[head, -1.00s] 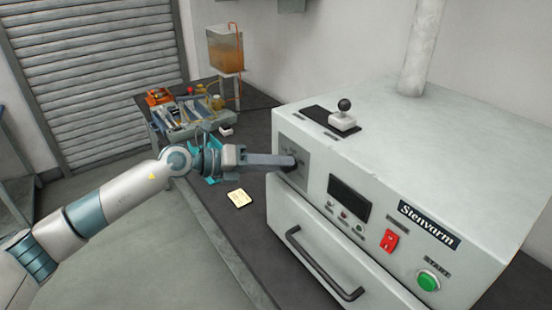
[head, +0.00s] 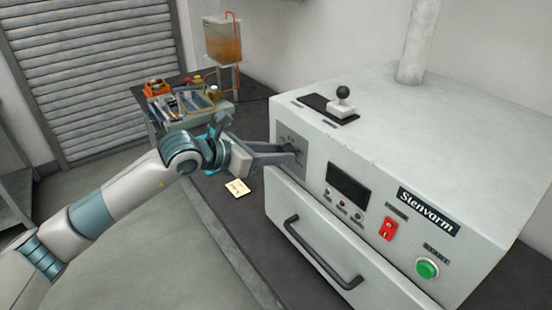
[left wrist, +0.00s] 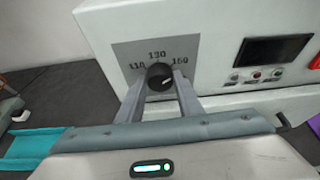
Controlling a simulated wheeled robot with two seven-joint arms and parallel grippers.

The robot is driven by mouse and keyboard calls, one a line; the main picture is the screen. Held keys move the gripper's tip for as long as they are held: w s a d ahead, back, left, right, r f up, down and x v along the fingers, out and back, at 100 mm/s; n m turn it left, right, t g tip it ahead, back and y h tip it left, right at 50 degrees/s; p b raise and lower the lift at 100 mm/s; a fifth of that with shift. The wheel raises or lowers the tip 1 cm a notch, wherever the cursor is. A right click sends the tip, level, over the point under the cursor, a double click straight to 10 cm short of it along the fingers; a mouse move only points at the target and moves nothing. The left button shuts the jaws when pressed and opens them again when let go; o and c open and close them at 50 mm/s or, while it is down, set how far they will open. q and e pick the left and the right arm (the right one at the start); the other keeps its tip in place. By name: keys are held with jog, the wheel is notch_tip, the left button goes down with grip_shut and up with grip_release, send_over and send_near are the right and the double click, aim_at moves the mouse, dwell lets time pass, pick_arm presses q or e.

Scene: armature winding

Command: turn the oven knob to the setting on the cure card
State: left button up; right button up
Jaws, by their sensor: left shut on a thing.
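The white oven (head: 400,130) stands on the dark bench with its knob (head: 290,148) at the left end of its front. My left gripper (head: 286,152) is shut on the knob. In the left wrist view the black knob (left wrist: 159,77) sits between both fingertips. A grey dial plate (left wrist: 128,52) around it reads about 110, 130 and 160; the last number is blurred. A short pale mark on the knob slants to the upper right, towards the right-hand number. The yellow cure card (head: 237,188) lies on the bench below my gripper; its writing is too small to read.
The oven front also has a dark display (head: 348,184), a red switch (head: 388,229), a green start button (head: 428,268) and a drawer handle (head: 320,255). A black-knobbed lever (head: 342,103) is on top. A tool-filled tray (head: 185,105) stands farther back.

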pick_arm(q)
jog(key=shift+s+f, duration=0.1)
jog(key=shift+f, duration=0.1)
dwell(0.3)
jog(key=o, duration=1)
jog(key=shift+r, duration=0.1)
jog(key=b+v, duration=0.7)
jog(key=v, duration=1)
jog(key=shift+s+r, duration=0.15)
